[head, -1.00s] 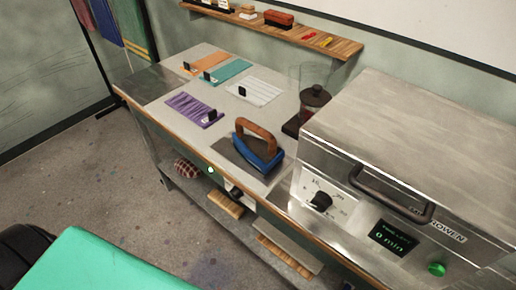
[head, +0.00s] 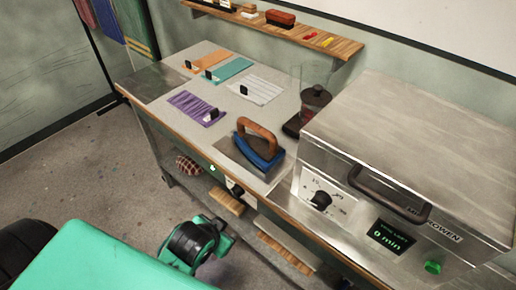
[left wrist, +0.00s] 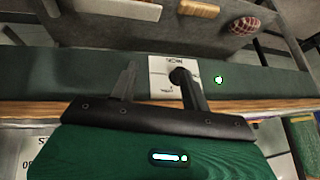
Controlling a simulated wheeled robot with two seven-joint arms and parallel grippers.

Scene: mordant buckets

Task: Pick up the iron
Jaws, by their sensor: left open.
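The iron (head: 262,155) has a blue body and a brown wooden handle. It stands on a dark flat plate (head: 240,158) on the worktable, left of the large metal press, in the head view. My left gripper (left wrist: 155,72) shows in the left wrist view, with its two dark fingers apart and nothing between them. It is in front of the dark green side of the table, near a white label. The iron is not seen in the left wrist view. My left gripper's fingers are not seen in the head view. My right gripper is in neither view.
The metal press (head: 420,150) fills the table's right side. Purple (head: 195,107), white (head: 258,90), teal and orange cloths lie further left. A shelf below holds wooden brushes (head: 227,201) and a checkered bundle (head: 187,165).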

